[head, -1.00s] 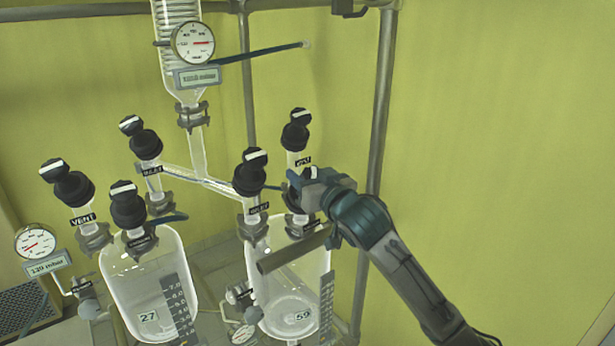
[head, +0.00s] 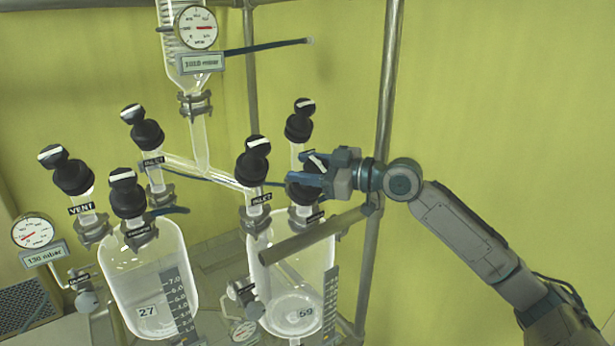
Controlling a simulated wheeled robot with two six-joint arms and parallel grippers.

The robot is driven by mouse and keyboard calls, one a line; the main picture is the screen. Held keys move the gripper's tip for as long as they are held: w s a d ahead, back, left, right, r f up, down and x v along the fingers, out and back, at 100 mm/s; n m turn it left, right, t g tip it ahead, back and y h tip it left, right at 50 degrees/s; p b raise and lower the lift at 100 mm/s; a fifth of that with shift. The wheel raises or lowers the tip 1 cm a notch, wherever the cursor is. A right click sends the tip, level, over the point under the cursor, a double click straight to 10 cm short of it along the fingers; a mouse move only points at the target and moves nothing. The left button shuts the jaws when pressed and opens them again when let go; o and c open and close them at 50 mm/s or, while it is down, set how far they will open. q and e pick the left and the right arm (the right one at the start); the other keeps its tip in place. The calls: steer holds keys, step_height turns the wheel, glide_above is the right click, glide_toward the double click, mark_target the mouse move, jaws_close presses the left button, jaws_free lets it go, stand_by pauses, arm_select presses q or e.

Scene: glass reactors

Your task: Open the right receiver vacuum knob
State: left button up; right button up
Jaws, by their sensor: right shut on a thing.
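The right receiver (head: 292,285) is the clear glass vessel marked 59. Black knobs stand on its necks: one at the left over a label that seems to read INLET (head: 252,160), one at the back (head: 299,122), and one at the right front (head: 318,164), partly hidden by my gripper. I take this last one as the vacuum knob; its label is too hidden to read. My right gripper (head: 306,179) reaches in from the right and is shut on this knob, whose white mark shows slanted above the fingers. My left gripper is not in view.
The left receiver (head: 150,280), marked 27, has several similar knobs. A gauge reading 130 mbar (head: 36,232) stands at far left. A gauge (head: 196,28) hangs at the upper column. A grey frame post (head: 386,120) stands behind my right arm. The right side is open before a yellow-green wall.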

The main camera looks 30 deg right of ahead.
steer(key=n+g+y+b, duration=0.1)
steer(key=n, duration=0.1)
steer(key=n+g+y+b, duration=0.1)
steer(key=n+g+b, duration=0.1)
steer(key=shift+s+a+f, duration=0.1)
steer(key=shift+s+a, duration=0.05)
steer(key=shift+s+a+n+g+y, duration=0.1)
steer(key=shift+n+g+y, duration=0.4)
steer(key=shift+n+g, duration=0.7)
steer(key=shift+s+f+n+g+b, duration=0.1)
steer(key=shift+n+g+b, duration=0.25)
steer(key=shift+n+g, duration=0.4)
steer(key=shift+f, duration=0.1)
steer(key=o, duration=1)
steer(key=shift+r, duration=0.2)
